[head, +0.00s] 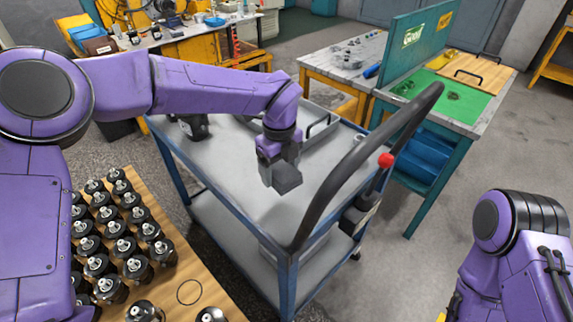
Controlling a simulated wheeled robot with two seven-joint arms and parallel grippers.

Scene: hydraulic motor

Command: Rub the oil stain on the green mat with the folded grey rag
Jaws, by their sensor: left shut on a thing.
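My left gripper (283,165) is shut on the folded grey rag (287,180), a dark grey block below the wrist. It is above the top of the blue-framed cart. The green mat (479,105) lies on the bench at the upper right, well apart from the gripper. Two small dark marks show on the mat, one near its left end and one near its middle; which is the oil stain is too small to tell. My right arm shows at the lower right, but its gripper is out of view.
A wooden board (165,205) with several black-and-silver parts is at the lower left. A green upright panel (415,42) stands behind the mat.

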